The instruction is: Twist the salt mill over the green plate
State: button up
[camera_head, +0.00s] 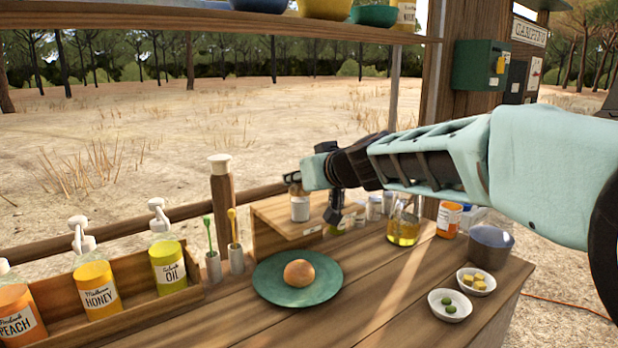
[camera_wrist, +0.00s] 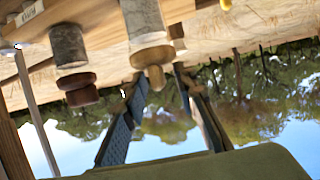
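In the wrist view, a pale mill (camera_wrist: 146,20) with a light wooden knob (camera_wrist: 155,78) hangs upside down in the picture, between the two fingers of my gripper (camera_wrist: 160,76). The fingers stand apart beside the knob, with visible space around it. A second mill (camera_wrist: 68,45) with a dark brown top is next to it. In the head view, my gripper (camera_head: 300,177) is over a wooden riser (camera_head: 272,222), just above a greyish mill (camera_head: 299,208). I cannot tell which mill is salt. The green plate (camera_head: 265,288) is in front of the riser, with a bun on it.
A tall wooden cylinder with a white top (camera_head: 222,195) and two small cups with spoons (camera_head: 236,258) stand left of the riser. A bottle crate (camera_head: 140,308) is at left. An oil jar (camera_head: 403,230), a dark bowl (camera_head: 490,248) and small dishes (camera_head: 450,305) are at right.

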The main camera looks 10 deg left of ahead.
jog(key=shift+c, duration=0.4)
grip_shut()
jog(key=shift+r+h+p, duration=0.15)
jog(key=shift+h+p, duration=0.15)
jog(key=shift+p, duration=0.45)
jog(key=shift+d+m+t+h+p, duration=0.1)
jog(key=shift+m+t+h+p, duration=0.25)
jog(key=shift+m+p, duration=0.5)
jog(key=shift+s+a+t+h+p, duration=0.1)
jog(key=shift+a+t+h+p, duration=0.2)
jog(key=shift+p, duration=1.1)
jog(key=m+h+p, duration=0.1)
jog(key=p, duration=0.2)
jog(key=shift+d+m+h, duration=0.1)
jog(key=shift+m+h, duration=0.15)
jog(key=m+t+h+p, duration=0.1)
jog(key=h+p, duration=0.1)
jog(key=p, duration=0.4)
jog(key=shift+r+m, duration=0.15)
jog(key=shift+m, duration=0.25)
